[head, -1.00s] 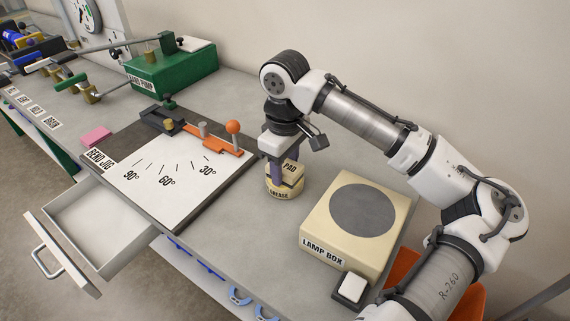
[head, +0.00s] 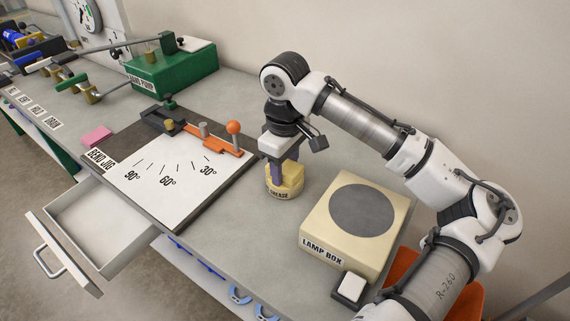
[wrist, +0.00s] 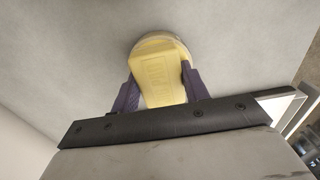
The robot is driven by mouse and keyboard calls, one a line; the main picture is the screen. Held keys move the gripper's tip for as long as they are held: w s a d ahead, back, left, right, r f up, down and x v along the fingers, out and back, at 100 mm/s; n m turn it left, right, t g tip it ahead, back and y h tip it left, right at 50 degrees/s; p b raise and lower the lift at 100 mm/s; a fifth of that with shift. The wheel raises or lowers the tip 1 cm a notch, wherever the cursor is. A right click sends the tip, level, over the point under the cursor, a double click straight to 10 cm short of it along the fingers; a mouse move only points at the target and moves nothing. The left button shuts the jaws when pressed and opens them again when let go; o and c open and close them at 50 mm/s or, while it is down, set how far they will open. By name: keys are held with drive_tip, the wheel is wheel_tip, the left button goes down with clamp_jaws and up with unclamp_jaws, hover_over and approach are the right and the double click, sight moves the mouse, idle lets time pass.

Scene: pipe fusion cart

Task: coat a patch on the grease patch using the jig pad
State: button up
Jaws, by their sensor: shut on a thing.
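My gripper (head: 277,172) points down at the grease tin (head: 285,192), a round cream tin labelled GREASE on the bench. In the head view the fingers and tin cover most of the pad.
The bend jig board (head: 165,170) with its orange-knobbed lever (head: 233,128) lies left of the tin. The lamp box (head: 325,247) with a dark round top stands to the right. An open drawer (head: 95,228) juts out at the front left. The green pump (head: 172,68) stands behind.

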sight(284, 166)
drive_tip(key=shift+f, duration=0.1)
idle(0.3)
wheel_tip(284, 166, up, 7)
drive_tip(key=p, duration=0.7)
drive_tip(key=shift+s, duration=0.1)
idle(0.7)
